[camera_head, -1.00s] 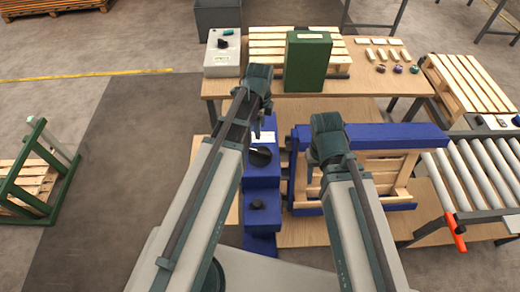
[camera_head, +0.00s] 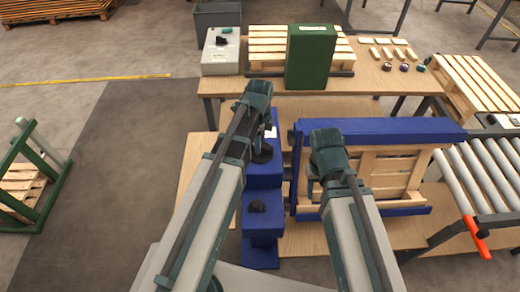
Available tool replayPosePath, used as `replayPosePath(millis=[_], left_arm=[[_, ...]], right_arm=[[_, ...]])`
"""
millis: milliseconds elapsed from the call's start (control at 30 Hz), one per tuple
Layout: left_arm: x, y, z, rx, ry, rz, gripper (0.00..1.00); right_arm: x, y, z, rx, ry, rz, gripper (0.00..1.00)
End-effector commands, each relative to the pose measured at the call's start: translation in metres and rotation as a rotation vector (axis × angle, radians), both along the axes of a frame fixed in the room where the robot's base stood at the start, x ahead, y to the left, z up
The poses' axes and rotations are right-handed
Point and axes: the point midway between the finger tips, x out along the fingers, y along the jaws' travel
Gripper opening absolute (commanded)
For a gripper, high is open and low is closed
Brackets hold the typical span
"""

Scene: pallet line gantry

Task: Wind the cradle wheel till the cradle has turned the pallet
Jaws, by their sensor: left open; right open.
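The cradle (camera_head: 380,130) is a blue frame right of centre. It holds a slatted wooden pallet (camera_head: 408,165), which looks tilted up on edge. A blue stand (camera_head: 262,180) is beside it on the left. A black round part (camera_head: 262,155) on the stand may be the cradle wheel; my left arm partly covers it. A smaller black knob (camera_head: 256,206) sits lower on the stand. My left gripper (camera_head: 258,92) is open and empty, seen from above over the stand's far end. My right gripper (camera_head: 327,143) is open, in front of the cradle's left part. The fingers of both are mostly hidden.
A bench (camera_head: 375,80) behind carries a green box (camera_head: 314,58), a grey box with a black knob (camera_head: 221,52), a flat pallet and small blocks. A roller conveyor (camera_head: 490,170) with a red-orange handle (camera_head: 477,238) stands at right. Dark floor at left is free.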

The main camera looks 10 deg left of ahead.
Motion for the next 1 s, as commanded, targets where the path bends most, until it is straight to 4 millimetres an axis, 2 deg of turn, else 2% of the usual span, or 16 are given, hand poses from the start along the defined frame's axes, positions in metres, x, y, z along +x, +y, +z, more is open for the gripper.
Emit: replayPosePath(millis=[67,367,700,1000], left_arm=[[0.0,0.0,-0.0076,0.0,0.0,0.0,0.57],[0.0,0.0,-0.007,0.0,0.0,0.0,0.57],[0.0,0.0,-0.0071,0.0,0.0,0.0,0.0],[0.0001,0.0,-0.0071,0.0,0.0,0.002,0.0]], right_arm=[[0.0,0.0,-0.0076,0.0,0.0,0.0,0.5],[0.0,0.0,-0.007,0.0,0.0,-0.001,0.5],[0.0,0.0,-0.007,0.0,0.0,0.0,0.5],[0.0,0.0,-0.0071,0.0,0.0,0.0,0.5]])
